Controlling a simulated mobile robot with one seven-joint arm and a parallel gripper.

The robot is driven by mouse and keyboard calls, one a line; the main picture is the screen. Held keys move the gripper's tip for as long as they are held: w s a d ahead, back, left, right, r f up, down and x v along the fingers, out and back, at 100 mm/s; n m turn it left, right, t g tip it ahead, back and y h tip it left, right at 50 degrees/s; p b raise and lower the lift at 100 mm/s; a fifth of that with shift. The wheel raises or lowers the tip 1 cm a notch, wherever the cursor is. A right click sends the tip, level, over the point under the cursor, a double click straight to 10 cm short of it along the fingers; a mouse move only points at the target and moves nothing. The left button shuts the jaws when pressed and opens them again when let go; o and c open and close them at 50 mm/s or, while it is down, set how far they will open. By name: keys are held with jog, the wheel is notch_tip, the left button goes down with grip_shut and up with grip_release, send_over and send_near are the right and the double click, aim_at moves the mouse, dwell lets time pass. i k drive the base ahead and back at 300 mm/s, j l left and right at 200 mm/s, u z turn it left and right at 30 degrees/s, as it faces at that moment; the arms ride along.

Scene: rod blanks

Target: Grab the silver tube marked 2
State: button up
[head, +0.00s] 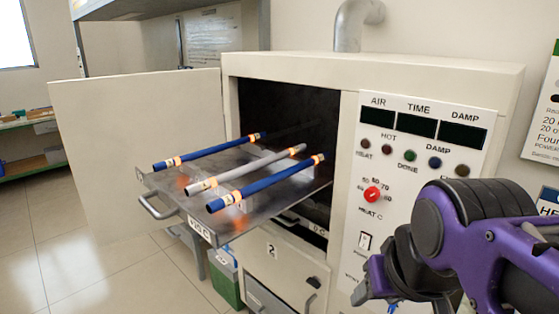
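A silver tube (245,170) lies on a metal tray (176,206) that is pulled out of an open oven. It has orange and white bands at both ends; its mark is too small to read. It lies between two blue tubes, one on its left (208,152) and one on its right (266,182), both banded in orange and white. My gripper (372,284) is at the lower right, in front of the oven's control panel, apart from the tray and tubes. Its finger opening does not show clearly.
The oven door (135,150) stands swung open to the left of the tray. The control panel (415,180) with its red knob is on the right. A drawer (285,277) and a green bin (226,284) are below. Floor at the left is clear.

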aim_at(211, 183)
jog(key=i+j+z, duration=0.2)
jog(key=j, duration=0.5)
jog(key=j+z, duration=0.2)
jog(key=j, duration=0.55)
jog(key=i+j+z, duration=0.2)
jog(key=j, duration=0.3)
jog(key=j+z, duration=0.15)
jog(key=j, duration=0.4)
jog(key=j+z, duration=0.2)
jog(key=j, duration=0.35)
jog(key=i, duration=0.05)
